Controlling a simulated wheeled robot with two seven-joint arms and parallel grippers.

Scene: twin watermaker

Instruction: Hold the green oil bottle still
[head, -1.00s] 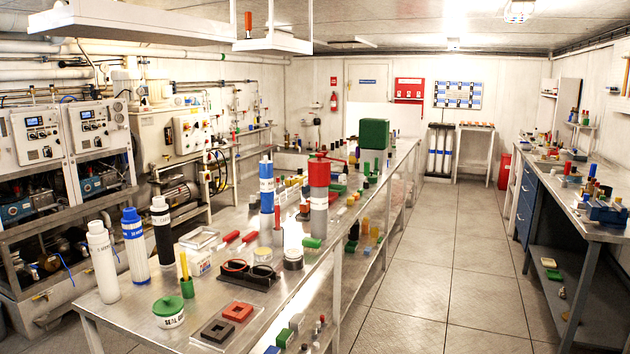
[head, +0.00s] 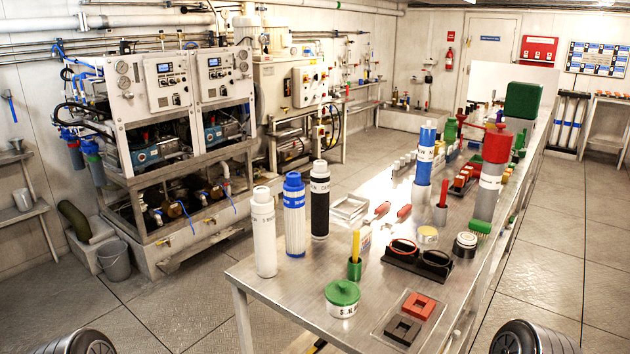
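I cannot make out a green oil bottle for certain. Green things on the long steel bench (head: 262,284) include a lidded pot (head: 342,292) at the near end and a small green cup (head: 355,268) with a yellow stick in it. A narrow green upright thing (head: 450,132) stands farther back, too small to tell what it is. A large dark green block (head: 523,100) shows at the far right of the bench. Neither of my grippers is in view. Only rounded dark parts of my arms show at the bottom left and bottom right edges.
White, blue and black filter cartridges (head: 294,215) stand upright near the bench's left edge. A blue-and-white cylinder (head: 424,155) and a red-topped grey one (head: 489,178) stand farther right. A machine rack (head: 150,195) and grey bucket (head: 114,262) are left. Floor between is open.

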